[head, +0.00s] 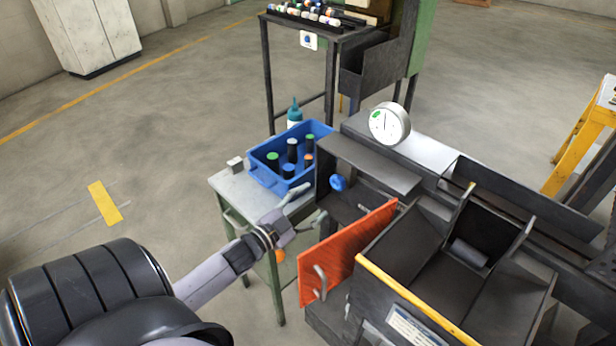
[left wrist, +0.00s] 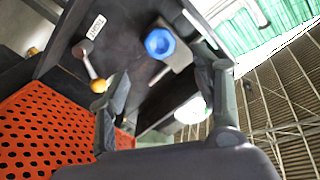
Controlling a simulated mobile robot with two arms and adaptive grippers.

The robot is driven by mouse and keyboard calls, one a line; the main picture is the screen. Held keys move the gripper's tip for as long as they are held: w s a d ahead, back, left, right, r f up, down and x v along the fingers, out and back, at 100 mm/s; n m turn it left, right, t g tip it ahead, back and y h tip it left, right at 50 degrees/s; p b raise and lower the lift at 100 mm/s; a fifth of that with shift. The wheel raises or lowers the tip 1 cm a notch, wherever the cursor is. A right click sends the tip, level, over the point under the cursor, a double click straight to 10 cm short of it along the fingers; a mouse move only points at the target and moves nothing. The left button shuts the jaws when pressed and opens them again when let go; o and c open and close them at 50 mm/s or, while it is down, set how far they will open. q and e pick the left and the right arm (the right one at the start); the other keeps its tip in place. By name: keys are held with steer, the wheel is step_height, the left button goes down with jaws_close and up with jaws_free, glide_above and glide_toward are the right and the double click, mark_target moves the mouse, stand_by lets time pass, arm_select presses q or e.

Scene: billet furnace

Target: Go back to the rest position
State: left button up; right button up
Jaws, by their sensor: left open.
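My left gripper (head: 306,208) is open and empty in front of the furnace box (head: 375,165), beside its swung-out orange door (head: 345,252). In the left wrist view the open fingers (left wrist: 165,80) point towards a blue round knob (left wrist: 160,43) and a grey lever with a yellow ball end (left wrist: 98,86). The fingers look apart from the knob; whether one touches the lever I cannot tell. The knob also shows inside the box in the head view (head: 338,183). The perforated door face (left wrist: 45,130) fills the lower left of the wrist view. My right gripper is not in view.
A blue bin (head: 262,176) with several cylinders stands on a small table (head: 226,186) beside the furnace. A dark chute (head: 440,262) lies right of the door. A round gauge (head: 390,123) sits on top. Open floor (head: 160,130) lies to the left.

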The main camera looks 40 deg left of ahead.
arm_select(q)
steer(key=shift+s, duration=0.2)
stand_by(0.4)
steer(key=s+d+f+n+g+y, duration=0.1)
steer(key=s+f+g, duration=0.3)
steer(key=f, duration=0.7)
steer(key=s+d+f+n+g+y, duration=0.1)
steer(key=s+f+n+g, duration=0.1)
steer(key=s+f, duration=0.65)
steer(key=s+d+f+n+g+y, duration=0.1)
steer(key=s+f+g, duration=0.15)
steer(key=f, duration=1.15)
steer(key=s+d+f+g, duration=0.2)
steer(key=s+d+f, duration=0.2)
steer(key=s, duration=0.4)
steer(key=s+d+f+g+h, duration=0.1)
steer(key=s+d+f+g, duration=0.2)
steer(key=s+f, duration=0.3)
steer(key=s+d+f+n+g, duration=0.1)
steer(key=s+d+f+g, duration=0.2)
steer(key=s, duration=0.9)
step_height(320, 180, down, 2)
steer(key=shift+d+f, duration=0.1)
steer(key=shift+d, duration=0.85)
steer(key=shift+g, duration=0.25)
